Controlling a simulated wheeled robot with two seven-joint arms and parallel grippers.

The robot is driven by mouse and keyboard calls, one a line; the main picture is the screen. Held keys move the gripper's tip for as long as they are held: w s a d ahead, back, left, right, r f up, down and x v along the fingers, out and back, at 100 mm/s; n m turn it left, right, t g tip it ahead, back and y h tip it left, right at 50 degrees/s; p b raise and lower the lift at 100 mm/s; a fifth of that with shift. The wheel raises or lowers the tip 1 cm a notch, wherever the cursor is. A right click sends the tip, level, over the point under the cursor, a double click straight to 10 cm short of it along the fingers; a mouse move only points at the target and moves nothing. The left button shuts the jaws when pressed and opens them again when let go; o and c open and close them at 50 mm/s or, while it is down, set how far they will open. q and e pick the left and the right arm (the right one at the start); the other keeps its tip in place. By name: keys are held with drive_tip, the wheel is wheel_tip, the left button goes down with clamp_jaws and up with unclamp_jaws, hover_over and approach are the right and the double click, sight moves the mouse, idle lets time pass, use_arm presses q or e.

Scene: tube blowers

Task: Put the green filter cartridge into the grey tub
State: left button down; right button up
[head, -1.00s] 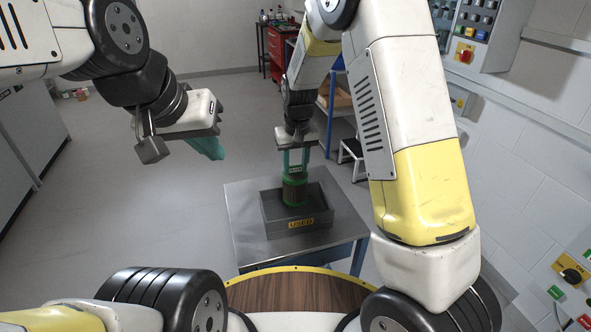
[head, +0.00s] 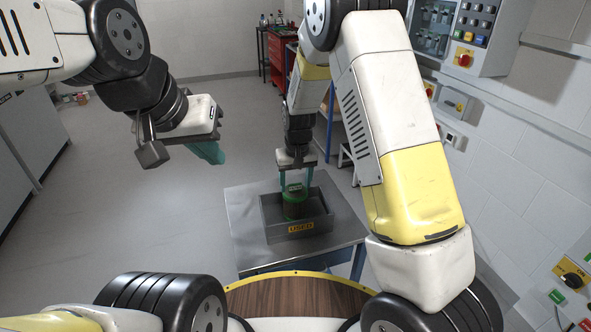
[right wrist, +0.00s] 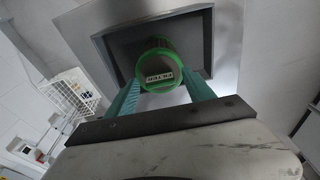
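The green filter cartridge (head: 294,205) stands upright inside the grey tub (head: 291,234), which has a yellow label on its front. In the right wrist view the cartridge's round green top (right wrist: 160,76) with a white label faces me, inside the tub's walls (right wrist: 112,52). My right gripper (head: 295,187) points down over the tub. Its two teal fingers are spread on either side of the cartridge's top and look open. My left gripper (head: 211,154) is far off to the left, clear of the tub; its teal fingers show from the side and their gap is hidden.
The tub stands on a metal table (head: 245,235) with bare room around it. A wooden round surface with a yellow rim (head: 300,296) is nearer me. A wall with control panels (head: 465,58) is on the right. A red cabinet (head: 283,62) stands at the back.

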drive_tip(key=s+d+r+y, duration=0.1)
drive_tip(key=s+d+r, duration=0.2)
drive_tip(key=r, duration=0.7)
drive_tip(key=s+d+r, duration=0.2)
drive_tip(key=s+r, duration=0.1)
drive_tip(key=r, duration=0.6)
drive_tip(key=s+d+r+m+t, duration=0.1)
drive_tip(key=s+d+r, duration=0.3)
drive_tip(key=s, duration=0.6)
drive_tip(key=s+d+r+m+t, duration=0.1)
drive_tip(key=s+d+r+t, duration=0.2)
drive_tip(key=s, duration=0.7)
drive_tip(key=shift+s+d+r+y, duration=0.15)
drive_tip(key=shift+d+r+y, duration=0.4)
drive_tip(key=shift+d, duration=0.65)
drive_tip(key=shift+r, duration=0.15)
